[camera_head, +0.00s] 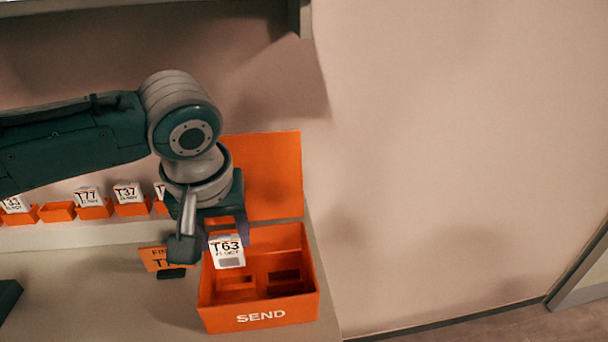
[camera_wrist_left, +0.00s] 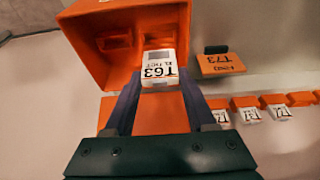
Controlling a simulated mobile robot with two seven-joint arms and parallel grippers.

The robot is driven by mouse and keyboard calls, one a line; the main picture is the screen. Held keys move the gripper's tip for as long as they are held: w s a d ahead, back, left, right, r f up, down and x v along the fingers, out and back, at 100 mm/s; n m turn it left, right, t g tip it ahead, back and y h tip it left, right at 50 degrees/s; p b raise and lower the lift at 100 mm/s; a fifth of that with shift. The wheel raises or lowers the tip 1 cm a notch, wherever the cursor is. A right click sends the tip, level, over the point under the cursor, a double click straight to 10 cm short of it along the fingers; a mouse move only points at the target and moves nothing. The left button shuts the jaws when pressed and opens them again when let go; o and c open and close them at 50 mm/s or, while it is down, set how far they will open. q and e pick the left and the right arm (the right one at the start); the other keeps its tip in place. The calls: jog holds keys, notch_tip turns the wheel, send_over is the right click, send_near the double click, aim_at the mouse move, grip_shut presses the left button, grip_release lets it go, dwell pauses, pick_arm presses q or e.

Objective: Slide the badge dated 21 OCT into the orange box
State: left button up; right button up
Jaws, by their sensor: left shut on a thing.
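My left gripper (camera_head: 226,236) is shut on a white badge (camera_head: 227,253) printed T63, with a small date line that looks like 21 OCT but is hard to read. The badge hangs below the fingers over the left part of the open orange box (camera_head: 259,317), marked SEND. Its lid stands up behind. The wrist view also shows the badge (camera_wrist_left: 159,68) between the fingers (camera_wrist_left: 158,88), in front of the box opening (camera_wrist_left: 97,62). I cannot tell whether the badge touches the box. The box floor has two dark rectangular marks. My right gripper is not in view.
An orange sign (camera_head: 153,257), partly hidden in the head view, stands left of the box; in the wrist view it reads T73 (camera_wrist_left: 221,64). Several badges, among them T37 (camera_head: 127,191) and T77 (camera_head: 87,194), stand in small orange holders along the wall. One holder (camera_head: 58,212) is empty.

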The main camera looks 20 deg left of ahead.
aim_at(228, 258)
pick_arm(q)
jog(key=shift+f+b, duration=2.1)
jog(key=shift+f, duration=0.5)
jog(key=o, duration=1.4)
